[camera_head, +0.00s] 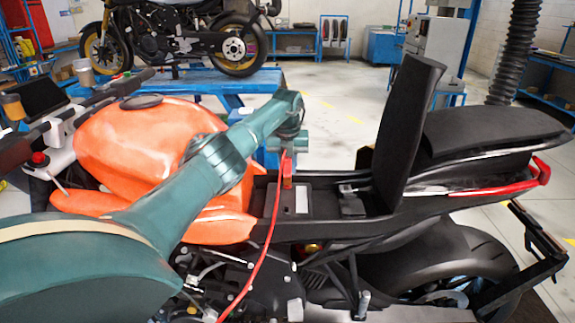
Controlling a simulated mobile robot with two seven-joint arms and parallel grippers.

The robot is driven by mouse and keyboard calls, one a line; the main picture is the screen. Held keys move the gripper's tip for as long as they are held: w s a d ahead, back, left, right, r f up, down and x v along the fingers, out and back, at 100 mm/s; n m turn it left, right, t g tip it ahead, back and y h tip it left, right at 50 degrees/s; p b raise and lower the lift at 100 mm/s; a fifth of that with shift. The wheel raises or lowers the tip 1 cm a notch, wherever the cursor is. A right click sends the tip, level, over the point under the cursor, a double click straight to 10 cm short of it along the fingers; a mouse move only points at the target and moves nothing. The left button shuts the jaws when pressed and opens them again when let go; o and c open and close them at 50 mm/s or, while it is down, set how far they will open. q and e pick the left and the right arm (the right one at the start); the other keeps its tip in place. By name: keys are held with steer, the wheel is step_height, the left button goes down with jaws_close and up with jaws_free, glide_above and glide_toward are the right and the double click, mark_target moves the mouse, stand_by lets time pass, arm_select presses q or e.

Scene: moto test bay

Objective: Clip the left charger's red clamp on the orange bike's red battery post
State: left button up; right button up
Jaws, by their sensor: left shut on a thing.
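My left arm reaches across the orange bike (140,150) from the left. My left gripper (288,152) is shut on the red clamp (287,172), above the open bay under the bike's raised seat. The clamp points down, and its red cable (268,232) hangs over the bike's side and runs out at the bottom. A dark block with a pale label (301,199), perhaps the battery, lies just right of the clamp. I cannot make out the red post or whether the clamp touches it. The charger does not show. My right gripper is not in view.
The seat panel (408,125) stands upright right of the bay, with the tail (490,135) behind it. A second motorcycle (165,40) stands on a blue lift table (215,84) at the back. Open floor (340,105) lies beyond the bike.

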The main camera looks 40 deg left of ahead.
arm_select(q)
steer(key=shift+f, duration=0.55)
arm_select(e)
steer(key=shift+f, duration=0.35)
arm_select(q)
steer(key=o, duration=1)
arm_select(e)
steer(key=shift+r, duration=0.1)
arm_select(q)
steer(key=r, duration=0.4)
steer(key=r+b, duration=0.1)
steer(key=r, duration=0.3)
steer(key=s+d+r+b, duration=0.1)
steer(key=r, duration=0.3)
steer(key=shift+s+r, duration=0.1)
steer(key=shift+r, duration=0.45)
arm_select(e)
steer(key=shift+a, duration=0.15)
arm_select(q)
steer(key=shift+s, duration=0.1)
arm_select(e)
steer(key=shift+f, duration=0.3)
